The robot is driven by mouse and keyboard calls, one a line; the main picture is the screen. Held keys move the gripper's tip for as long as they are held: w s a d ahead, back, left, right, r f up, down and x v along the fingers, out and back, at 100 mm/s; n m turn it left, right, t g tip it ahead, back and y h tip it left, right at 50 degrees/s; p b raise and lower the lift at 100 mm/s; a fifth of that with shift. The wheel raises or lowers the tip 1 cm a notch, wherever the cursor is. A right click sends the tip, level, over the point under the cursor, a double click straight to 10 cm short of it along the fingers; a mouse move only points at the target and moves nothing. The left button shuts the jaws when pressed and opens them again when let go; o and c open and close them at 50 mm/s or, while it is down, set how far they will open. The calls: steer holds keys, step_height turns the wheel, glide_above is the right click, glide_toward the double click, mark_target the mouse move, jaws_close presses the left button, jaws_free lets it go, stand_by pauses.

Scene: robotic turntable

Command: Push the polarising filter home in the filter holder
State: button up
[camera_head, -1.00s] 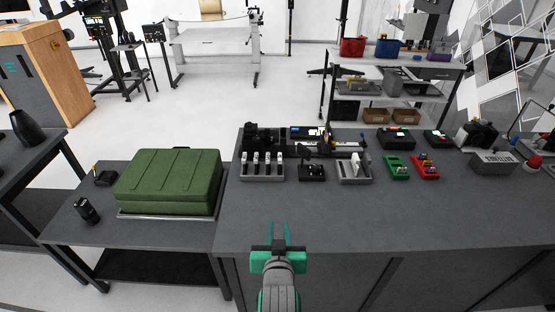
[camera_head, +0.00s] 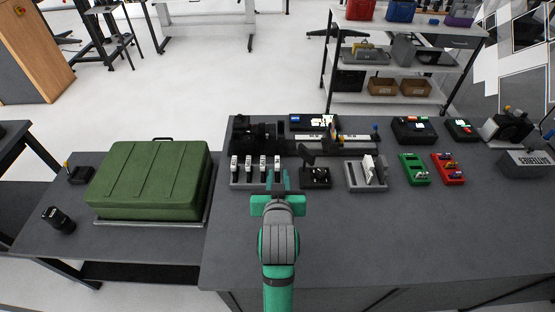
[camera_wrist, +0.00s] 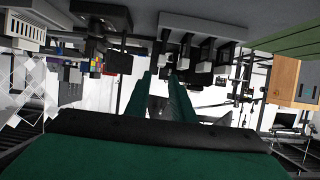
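My gripper (camera_head: 278,182) is over the dark bench in the head view, fingers forward, just in front of a grey rack (camera_head: 250,184) with several white-topped upright pieces. In the wrist view, its two green fingers (camera_wrist: 164,95) are apart with nothing seen between them. Right of it, a small black stand (camera_head: 316,181) carries a dark tilted piece. Further right, a light grey slotted block (camera_head: 364,183) holds pale upright plates. An optical rail (camera_head: 358,141) with dark mounts lies behind. I cannot tell which part is the polarising filter or its holder.
Green (camera_head: 413,170) and red (camera_head: 448,169) trays with small parts sit to the right. A green case (camera_head: 150,180) stands on the lower left table. The bench front right is clear. Black boxes (camera_head: 413,129) stand at the back right.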

mark_target(277, 164)
steer(key=x, duration=0.5)
steer(key=shift+a, duration=0.1)
steer(key=shift+f+x, duration=0.15)
steer(key=shift+x, duration=1.2)
steer(key=shift+f+x, duration=0.1)
steer(key=shift+x, duration=1.25)
steer(key=shift+s, duration=0.1)
jaws_close()
